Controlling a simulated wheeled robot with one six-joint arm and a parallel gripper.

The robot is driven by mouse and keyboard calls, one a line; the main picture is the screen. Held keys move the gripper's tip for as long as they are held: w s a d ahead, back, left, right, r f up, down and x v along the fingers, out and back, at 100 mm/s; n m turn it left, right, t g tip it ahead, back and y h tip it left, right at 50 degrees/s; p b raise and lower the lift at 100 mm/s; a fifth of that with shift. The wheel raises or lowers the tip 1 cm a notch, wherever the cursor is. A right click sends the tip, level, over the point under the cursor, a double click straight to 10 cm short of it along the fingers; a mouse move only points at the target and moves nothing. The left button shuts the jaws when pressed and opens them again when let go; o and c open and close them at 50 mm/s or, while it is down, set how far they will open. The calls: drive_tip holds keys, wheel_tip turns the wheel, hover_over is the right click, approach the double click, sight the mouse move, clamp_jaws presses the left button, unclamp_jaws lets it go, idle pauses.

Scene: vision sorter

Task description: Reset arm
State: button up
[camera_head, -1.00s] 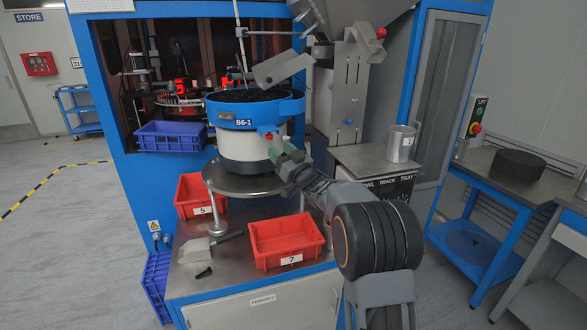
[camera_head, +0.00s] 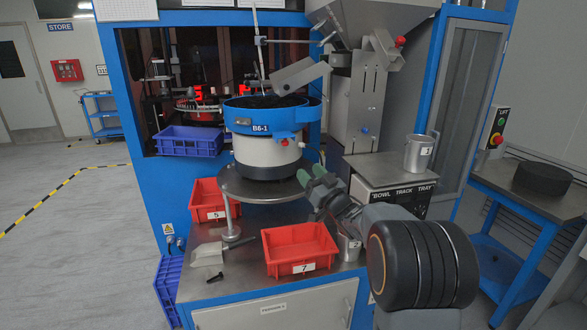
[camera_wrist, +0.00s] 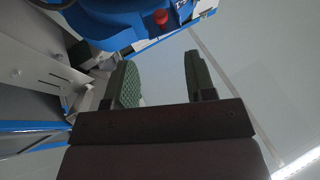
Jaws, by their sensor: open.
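My gripper (camera_head: 311,176) is open, with two green-padded fingers, just right of the round steel stand under the blue and white bowl feeder marked B6-1 (camera_head: 262,117). Nothing shows between the fingers. In the wrist view my gripper (camera_wrist: 160,80) also shows its two pads apart and empty, with the blue bowl (camera_wrist: 110,22) and its red knob at the top. My arm reaches in from the lower right. It hides part of the machine behind it.
Red bins 7 (camera_head: 300,250) and 5 (camera_head: 205,200) stand on the metal bench, with a grey scoop (camera_head: 212,252) beside them. A steel mug (camera_head: 418,153) stands on the control box at right. A blue crate (camera_head: 188,141) sits inside the machine. Open floor lies at left.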

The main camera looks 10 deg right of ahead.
drive_tip(key=d+f+m+g+h, duration=0.4)
drive_tip(key=d+f+h, duration=0.1)
drive_tip(key=f+h, duration=0.45)
drive_tip(key=s+d+f+m+g+h+p, duration=0.1)
drive_tip(key=s+f+g+h+p, duration=0.1)
drive_tip(key=s+f+g, duration=0.25)
drive_tip(key=s+a+r+g+y+p, duration=0.1)
drive_tip(key=s+a+g+p, duration=0.25)
drive_tip(key=s, duration=0.65)
drive_tip(key=s+a+r+g+y+p, duration=0.1)
drive_tip(key=s+a+r+g+p, duration=0.3)
drive_tip(key=s, duration=0.6)
drive_tip(key=s+a+r+g+p, duration=0.1)
drive_tip(key=s+a+r+p, duration=0.1)
drive_tip(key=s+a+r, duration=0.2)
drive_tip(key=s+r+y, duration=0.1)
drive_tip(key=s, duration=0.2)
